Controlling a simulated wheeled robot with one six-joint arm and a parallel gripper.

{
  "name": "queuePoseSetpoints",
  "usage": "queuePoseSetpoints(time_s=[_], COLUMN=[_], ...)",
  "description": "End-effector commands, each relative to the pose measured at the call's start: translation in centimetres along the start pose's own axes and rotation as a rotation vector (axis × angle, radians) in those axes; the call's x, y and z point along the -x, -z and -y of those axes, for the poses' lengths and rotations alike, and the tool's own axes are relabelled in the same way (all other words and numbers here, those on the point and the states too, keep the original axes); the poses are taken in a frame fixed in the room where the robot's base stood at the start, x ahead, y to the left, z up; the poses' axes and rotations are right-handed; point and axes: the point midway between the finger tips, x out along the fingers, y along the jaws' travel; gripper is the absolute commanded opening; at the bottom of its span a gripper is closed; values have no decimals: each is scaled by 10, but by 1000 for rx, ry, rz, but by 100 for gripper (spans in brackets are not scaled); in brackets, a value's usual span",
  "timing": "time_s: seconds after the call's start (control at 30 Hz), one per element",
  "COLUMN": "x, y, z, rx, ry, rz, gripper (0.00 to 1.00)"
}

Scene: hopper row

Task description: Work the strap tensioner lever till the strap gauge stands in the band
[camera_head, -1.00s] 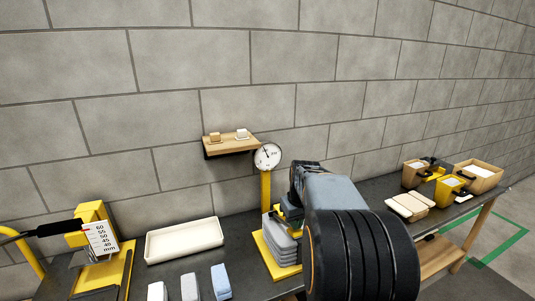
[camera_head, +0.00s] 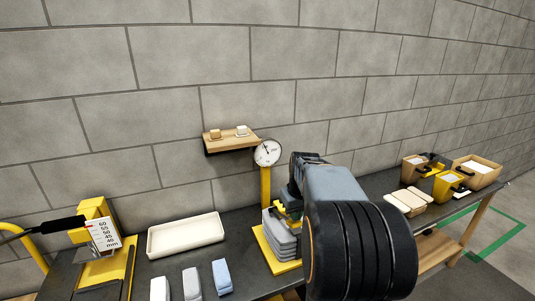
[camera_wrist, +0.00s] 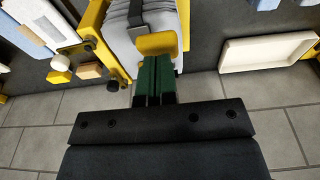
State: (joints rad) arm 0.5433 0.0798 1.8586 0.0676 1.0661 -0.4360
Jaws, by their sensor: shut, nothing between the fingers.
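The strap tensioner has a yellow base (camera_head: 268,252) with a stack of grey folded pieces (camera_head: 283,238) on it. In the wrist view a dark strap (camera_wrist: 137,14) with a metal buckle runs over the grey stack. The strap gauge (camera_head: 267,153) is a round white dial on a yellow post behind the stack. Its needle points to the upper left; the band is too small to make out. A yellow lever end (camera_wrist: 155,43) lies right at the tips of my gripper (camera_wrist: 156,62). The green fingers are shut with nothing between them; whether they touch the lever is unclear. My arm hides the tensioner's right side.
A cream tray (camera_head: 184,237) lies left of the tensioner, with several grey and blue blocks in front. A yellow press with a millimetre scale (camera_head: 104,234) and black-handled lever stands far left. A wooden shelf (camera_head: 230,140) is on the wall. Yellow and wooden bins (camera_head: 478,171) stand right.

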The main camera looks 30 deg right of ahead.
Motion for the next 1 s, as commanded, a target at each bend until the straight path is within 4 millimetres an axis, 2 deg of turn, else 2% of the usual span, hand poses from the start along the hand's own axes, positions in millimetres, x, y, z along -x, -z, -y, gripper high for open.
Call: queuePoseSetpoints(time_s=[0.27, 0.63, 1.0], x=[-5, -28, -28], y=[-3, -19, -21], z=[0, 0, 0], rx=[0, 0, 0], ry=[0, 1, 0], rz=[1, 1, 1], gripper=[0, 0, 0])
